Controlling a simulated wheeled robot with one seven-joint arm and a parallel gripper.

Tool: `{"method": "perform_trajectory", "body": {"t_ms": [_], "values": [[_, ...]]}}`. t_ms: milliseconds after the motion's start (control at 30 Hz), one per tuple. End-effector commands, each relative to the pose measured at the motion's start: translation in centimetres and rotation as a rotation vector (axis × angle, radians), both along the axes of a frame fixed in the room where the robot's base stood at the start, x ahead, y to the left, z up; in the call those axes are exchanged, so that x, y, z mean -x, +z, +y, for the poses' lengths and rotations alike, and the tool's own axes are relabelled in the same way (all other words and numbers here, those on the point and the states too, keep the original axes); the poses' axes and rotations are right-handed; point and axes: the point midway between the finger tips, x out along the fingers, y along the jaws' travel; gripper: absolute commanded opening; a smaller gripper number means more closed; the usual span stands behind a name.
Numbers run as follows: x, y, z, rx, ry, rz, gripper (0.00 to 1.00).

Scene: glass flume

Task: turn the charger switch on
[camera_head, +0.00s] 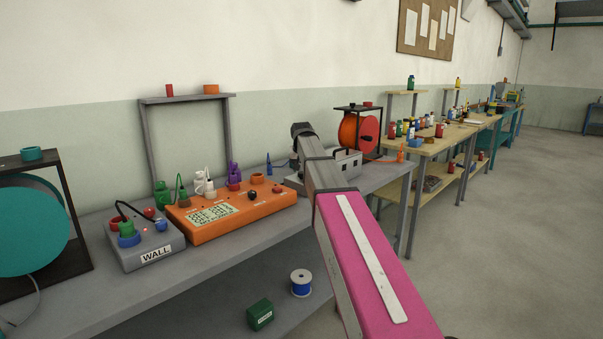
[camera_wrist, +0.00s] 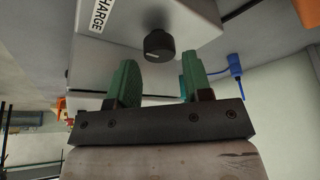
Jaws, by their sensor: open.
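The charger (camera_wrist: 130,25) is a light grey box with a label reading "CHARGE", seen close up in the wrist view. Its switch, a round black knob (camera_wrist: 158,46) with a pale pointer mark, is on the face toward me. My gripper (camera_wrist: 160,76) is open, with one green finger on each side of the knob's line, short of it and apparently not touching it. In the head view the charger (camera_head: 346,162) stands on the grey bench, partly behind my arm; its knob is hidden there, and my fingers cannot be made out.
A blue plug (camera_wrist: 235,65) is right of the charger in the wrist view. An orange panel (camera_head: 235,210) and a grey box labelled "WALL" (camera_head: 145,240) with a lit red light stand left on the bench (camera_head: 215,255). An orange reel (camera_head: 360,133) stands behind the charger.

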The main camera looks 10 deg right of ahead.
Motion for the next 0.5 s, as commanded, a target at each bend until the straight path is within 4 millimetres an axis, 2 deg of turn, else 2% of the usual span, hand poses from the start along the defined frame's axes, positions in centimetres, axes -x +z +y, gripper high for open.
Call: {"method": "perform_trajectory", "body": {"t_ms": [200, 500], "values": [[-0.9, -2.0, -0.1, 0.000, 0.000, 0.000, 0.46], [-1.0, -2.4, -0.2, 0.000, 0.000, -0.001, 0.46]]}}
